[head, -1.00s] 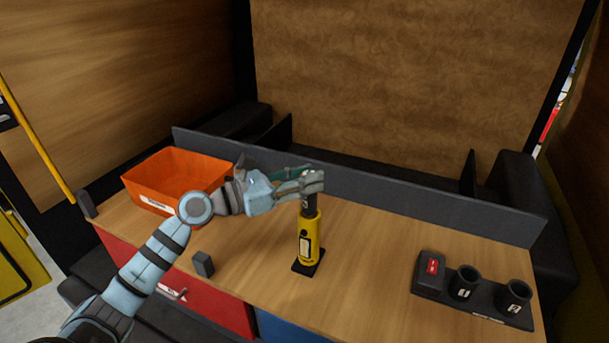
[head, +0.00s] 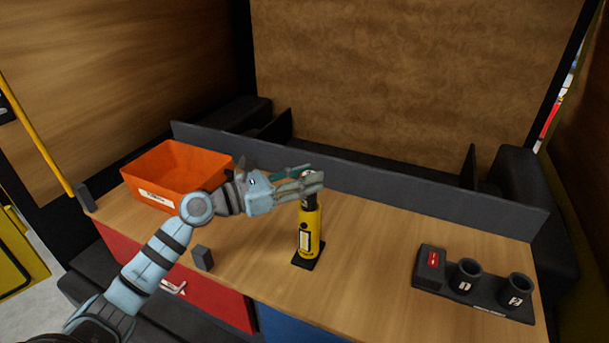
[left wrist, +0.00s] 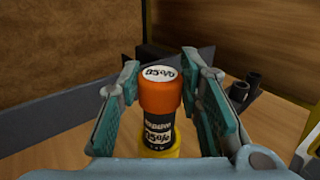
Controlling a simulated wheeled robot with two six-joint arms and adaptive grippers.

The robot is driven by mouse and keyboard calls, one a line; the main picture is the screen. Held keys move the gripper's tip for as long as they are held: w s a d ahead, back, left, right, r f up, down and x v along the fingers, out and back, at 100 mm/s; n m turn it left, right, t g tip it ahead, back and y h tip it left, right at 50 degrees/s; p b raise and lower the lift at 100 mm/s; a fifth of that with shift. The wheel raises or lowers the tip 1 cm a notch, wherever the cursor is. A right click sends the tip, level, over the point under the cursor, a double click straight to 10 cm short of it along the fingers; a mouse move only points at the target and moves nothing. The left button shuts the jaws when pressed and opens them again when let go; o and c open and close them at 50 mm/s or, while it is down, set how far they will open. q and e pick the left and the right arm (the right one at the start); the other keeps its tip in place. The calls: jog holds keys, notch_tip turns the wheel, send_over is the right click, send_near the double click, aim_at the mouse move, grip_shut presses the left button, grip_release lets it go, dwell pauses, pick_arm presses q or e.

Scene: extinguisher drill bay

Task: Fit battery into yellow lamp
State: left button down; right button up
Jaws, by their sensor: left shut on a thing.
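The yellow lamp (head: 308,232) stands upright on a small black base on the bench. The battery (left wrist: 160,95) has an orange end cap marked 85% and a dark labelled body. My left gripper (head: 312,184) is shut on the battery, directly above the lamp. In the left wrist view the battery stands between the two fingers (left wrist: 162,100), with the yellow rim of the lamp (left wrist: 165,150) around its lower end. In the head view a short dark stretch of battery shows between the fingers and the lamp's top. The fingers hide the cap there. My right gripper is not in view.
An orange bin (head: 178,172) stands at the back left. A dark holder (head: 475,285) with two round cups and a red-labelled block is at the right. A small dark block (head: 202,258) is near the front edge. A grey rail (head: 380,182) runs behind.

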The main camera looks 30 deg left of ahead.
pick_arm(q)
jog(key=shift+f+b, duration=1.3)
jog(key=shift+f, duration=1.4)
jog(key=c, duration=1.1)
grip_release()
jog(key=shift+o, duration=0.2)
jog(key=shift+r, duration=0.1)
jog(key=shift+s+a, duration=0.1)
jog(key=shift+s, duration=0.05)
jog(key=v, duration=0.7)
